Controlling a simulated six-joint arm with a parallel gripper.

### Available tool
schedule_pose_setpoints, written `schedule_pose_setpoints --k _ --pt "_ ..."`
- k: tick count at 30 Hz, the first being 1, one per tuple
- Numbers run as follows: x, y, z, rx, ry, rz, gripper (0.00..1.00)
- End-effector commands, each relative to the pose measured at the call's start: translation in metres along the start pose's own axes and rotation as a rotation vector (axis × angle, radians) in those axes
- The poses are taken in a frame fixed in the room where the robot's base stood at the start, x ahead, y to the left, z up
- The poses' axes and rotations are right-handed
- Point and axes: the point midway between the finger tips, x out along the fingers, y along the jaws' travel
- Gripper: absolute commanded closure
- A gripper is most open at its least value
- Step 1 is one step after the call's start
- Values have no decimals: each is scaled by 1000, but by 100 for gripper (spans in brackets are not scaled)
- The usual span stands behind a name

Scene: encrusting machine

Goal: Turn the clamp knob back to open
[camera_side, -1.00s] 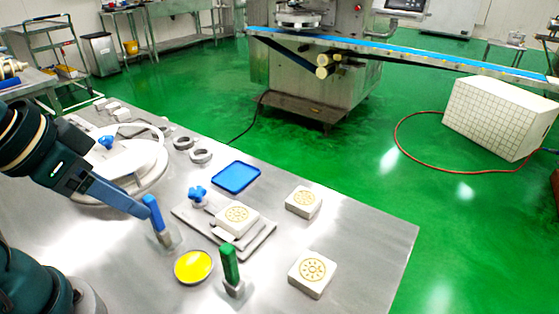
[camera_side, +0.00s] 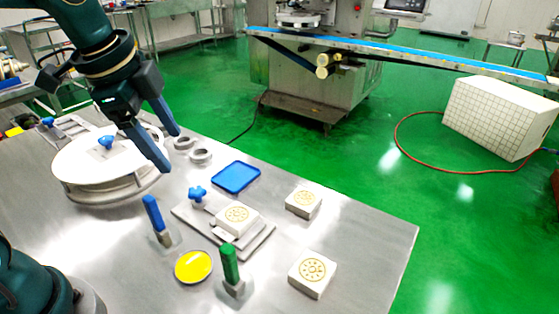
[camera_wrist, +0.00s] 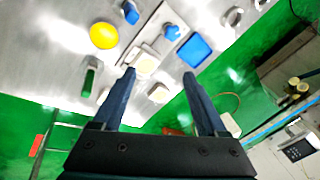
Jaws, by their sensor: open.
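The clamp knob, a blue lobed knob (camera_side: 197,193), stands at the left end of a grey fixture plate (camera_side: 262,240). A white block with a round pattern (camera_side: 237,216) sits on that plate, right of the knob. The knob also shows in the wrist view (camera_wrist: 171,32), beyond my fingertips, with the block (camera_wrist: 147,63) nearer them. My gripper (camera_side: 170,149) is open and empty, raised above the table, up and left of the knob in the side view. Both fingers show in the wrist view (camera_wrist: 159,75). Nothing touches the knob.
A blue upright handle (camera_side: 154,214), a green one (camera_side: 230,264) and a yellow dish (camera_side: 193,267) stand near the plate. A blue tray (camera_side: 236,177) lies behind. Two loose patterned blocks (camera_side: 303,202) (camera_side: 312,272) are right. A white round lid (camera_side: 90,160) with a blue knob is left.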

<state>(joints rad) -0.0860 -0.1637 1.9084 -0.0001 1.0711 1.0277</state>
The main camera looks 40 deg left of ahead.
Motion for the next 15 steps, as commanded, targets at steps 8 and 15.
schedule_pose_setpoints --k 8,15 --pt "60 -43 -1 211 -84 153 25" --pt "105 -51 11 198 -128 260 25"
